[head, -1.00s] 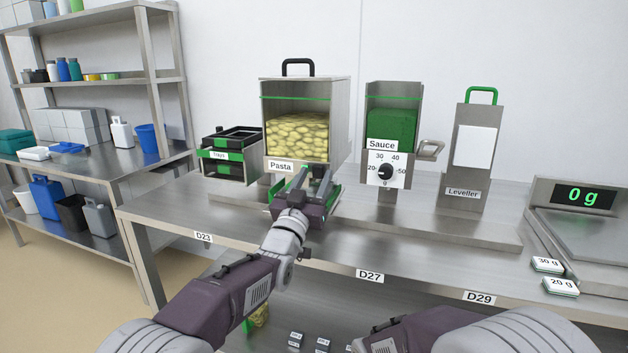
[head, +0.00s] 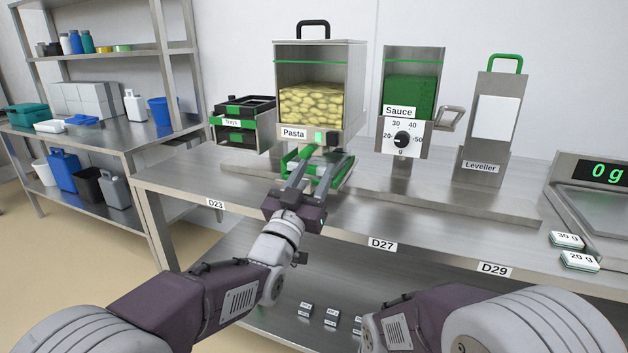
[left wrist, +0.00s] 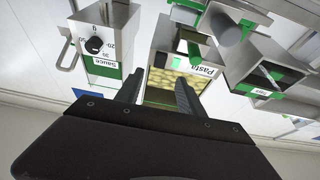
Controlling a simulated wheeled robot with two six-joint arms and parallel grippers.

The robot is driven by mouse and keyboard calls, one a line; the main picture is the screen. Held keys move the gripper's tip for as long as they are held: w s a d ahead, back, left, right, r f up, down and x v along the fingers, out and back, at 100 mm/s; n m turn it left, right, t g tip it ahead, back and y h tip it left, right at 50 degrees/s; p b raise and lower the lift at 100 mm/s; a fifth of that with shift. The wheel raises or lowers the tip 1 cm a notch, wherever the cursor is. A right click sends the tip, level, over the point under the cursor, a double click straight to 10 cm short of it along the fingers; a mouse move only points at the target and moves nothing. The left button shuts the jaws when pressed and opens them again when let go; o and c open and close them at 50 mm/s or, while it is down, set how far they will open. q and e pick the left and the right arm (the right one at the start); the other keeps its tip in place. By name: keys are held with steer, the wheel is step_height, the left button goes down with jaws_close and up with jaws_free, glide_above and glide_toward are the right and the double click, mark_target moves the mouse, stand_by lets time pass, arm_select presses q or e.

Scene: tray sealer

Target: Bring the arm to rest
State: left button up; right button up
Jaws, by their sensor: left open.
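My left gripper (head: 318,172) is open, its two fingers apart and pointing at the pasta dispenser (head: 355,95). It is in front of the green-edged part (head: 343,174) below the dispenser, and I see nothing held between the fingers. In the left wrist view the open fingers (left wrist: 158,92) point towards the pasta dispenser, which appears upside down. A lit green patch (head: 319,137) and a dark knob or button (head: 333,137) show on the dispenser's front. My right arm shows at lower right, but its gripper is out of sight.
On the steel table (head: 185,180) stand a tray rack (head: 243,125), the sauce dispenser (head: 409,62), the leveller (head: 495,125) and a scale (head: 598,215) reading 0 g. Weights (head: 580,261) lie at the right edge. A shelf unit (head: 105,140) stands at left. The table front is mostly clear.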

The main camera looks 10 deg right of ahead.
arm_select(q)
steer(key=w+a+n+t+y+p, duration=0.1)
steer(key=w+a+n+y+p, duration=0.15)
steer(key=a, duration=0.65)
steer(key=w+a+n+y+p, duration=0.15)
steer(key=a+y, duration=0.25)
steer(key=a, duration=0.4)
steer(key=s+a+f+n+g+y+p, duration=0.25)
steer(key=a+f+g+y, duration=0.2)
steer(key=a+f, duration=0.55)
steer(key=s+a+f+g+y, duration=0.15)
steer(key=s+f+g, duration=0.45)
steer(key=s+f, duration=0.6)
steer(key=s+a+f+g, duration=0.2)
steer(key=s+f+g, duration=0.5)
steer(key=s+f, duration=0.45)
steer(key=s+r+p, duration=0.1)
steer(key=r+p, duration=1.7)
steer(key=r, duration=0.1)
steer(key=s+r+p, duration=0.2)
steer(key=r+p, duration=1.7)
steer(key=r, duration=0.1)
steer(key=shift+s+g, duration=0.25)
steer(key=shift+g, duration=0.1)
